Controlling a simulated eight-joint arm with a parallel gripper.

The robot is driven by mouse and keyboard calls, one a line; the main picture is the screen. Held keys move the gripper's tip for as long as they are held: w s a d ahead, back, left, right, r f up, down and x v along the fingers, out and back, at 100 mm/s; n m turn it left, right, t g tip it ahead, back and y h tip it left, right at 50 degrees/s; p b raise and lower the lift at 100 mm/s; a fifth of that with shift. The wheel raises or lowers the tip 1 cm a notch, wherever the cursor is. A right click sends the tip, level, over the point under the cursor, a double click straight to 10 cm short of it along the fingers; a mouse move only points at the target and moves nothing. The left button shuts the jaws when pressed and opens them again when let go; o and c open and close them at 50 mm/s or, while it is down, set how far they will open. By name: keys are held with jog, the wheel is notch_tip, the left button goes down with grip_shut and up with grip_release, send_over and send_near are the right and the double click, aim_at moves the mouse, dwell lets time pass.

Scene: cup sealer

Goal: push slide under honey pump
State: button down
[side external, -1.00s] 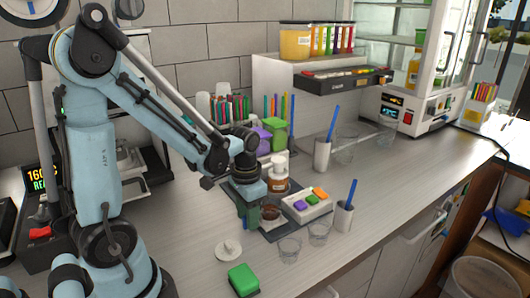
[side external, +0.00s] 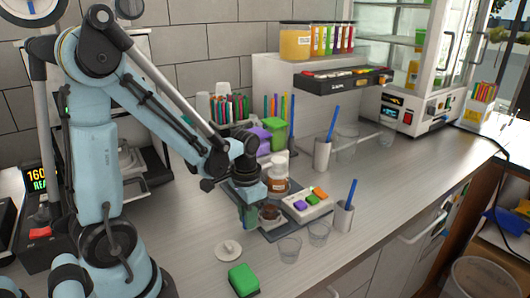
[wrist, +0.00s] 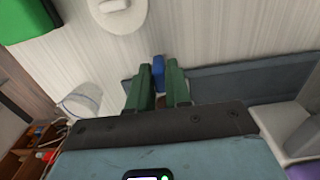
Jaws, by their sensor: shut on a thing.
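The honey pump, an amber bottle with a white top (side external: 277,182), stands behind my gripper in the side view. A dark grey slide plate (side external: 285,233) lies flat on the counter in front of it, and its dark strip shows in the wrist view (wrist: 225,80). A small container with brown contents (side external: 270,212) is at the plate, beside my fingers. My gripper (side external: 249,217) is low at the plate's left end. In the wrist view its green fingers (wrist: 159,88) are closed around a small blue handle (wrist: 158,70). The handle's join to the slide is hidden.
A white block with coloured buttons (side external: 307,204) stands right of the plate. Clear cups (side external: 290,249) stand in front of it. A white lid (side external: 228,250) and a green block (side external: 243,280) lie nearer. Purple and green boxes (side external: 272,132) stand behind.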

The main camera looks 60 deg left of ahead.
jog(key=a, duration=0.9)
jog(key=c, duration=1.1)
grip_release()
jog(key=shift+c, duration=0.2)
jog(key=shift+r, duration=0.15)
notch_tip(320, 180, up, 12)
